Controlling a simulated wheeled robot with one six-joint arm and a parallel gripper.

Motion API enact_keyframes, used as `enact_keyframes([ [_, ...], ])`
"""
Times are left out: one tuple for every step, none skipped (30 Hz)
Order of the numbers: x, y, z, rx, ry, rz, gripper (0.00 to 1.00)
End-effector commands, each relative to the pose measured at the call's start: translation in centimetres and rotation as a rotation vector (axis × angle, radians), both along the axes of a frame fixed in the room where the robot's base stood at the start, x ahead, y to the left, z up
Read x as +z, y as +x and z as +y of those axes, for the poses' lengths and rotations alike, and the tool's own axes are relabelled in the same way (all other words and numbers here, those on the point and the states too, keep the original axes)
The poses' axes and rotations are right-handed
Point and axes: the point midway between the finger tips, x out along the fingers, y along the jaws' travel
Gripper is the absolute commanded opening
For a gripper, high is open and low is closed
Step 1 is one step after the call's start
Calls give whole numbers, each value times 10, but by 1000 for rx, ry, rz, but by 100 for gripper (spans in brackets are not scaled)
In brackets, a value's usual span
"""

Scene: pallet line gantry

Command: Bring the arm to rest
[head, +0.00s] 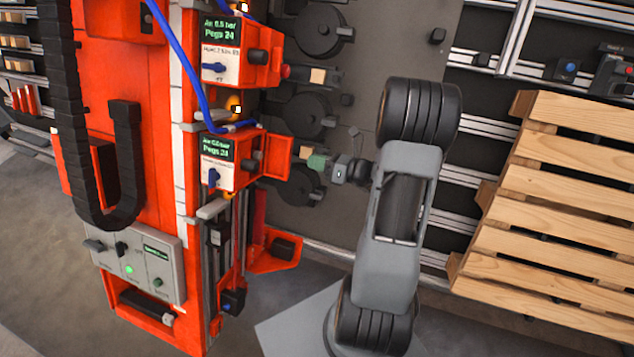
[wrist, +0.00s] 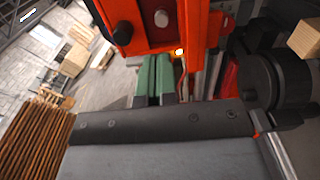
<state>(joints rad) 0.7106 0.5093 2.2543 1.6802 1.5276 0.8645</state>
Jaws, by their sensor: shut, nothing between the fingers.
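My gripper (head: 314,161) is in the middle of the head view, at the end of my grey arm with its black joints. It points left, towards the lower orange unit with a display (head: 233,160). Its green fingers are together with nothing between them. In the wrist view the green fingers (wrist: 153,78) lie side by side below an orange housing. I cannot tell how far the fingertips are from it.
An orange machine with a black cable chain (head: 70,130) fills the left. An upper display unit (head: 240,52) sits above the lower one. Black round discs (head: 310,115) are on the grey plate behind my gripper. A wooden pallet (head: 560,190) stands at the right.

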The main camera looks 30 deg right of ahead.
Motion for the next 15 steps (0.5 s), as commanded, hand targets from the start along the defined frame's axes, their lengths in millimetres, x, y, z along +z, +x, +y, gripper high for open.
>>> enact_keyframes([
  [0,0,0,0,0,0,0],
  [0,0,0,0,0,0,0],
  [0,0,0,0,0,0,0],
  [0,0,0,0,0,0,0],
  [0,0,0,0,0,0,0],
  [0,0,0,0,-2,-2,0],
  [0,0,0,0,-7,-7,0],
  [0,0,0,-1,-19,-14,0],
  [-3,0,0,0,-48,-24,0],
  [-7,-2,2,15,-89,-29,0],
  [-13,-6,6,45,-137,-31,0],
  [-23,-14,12,99,-207,-32,0],
  [-32,-22,17,149,-265,-33,0],
  [-37,-31,22,208,-332,-42,0],
  [-41,-44,31,303,-439,-68,0],
])
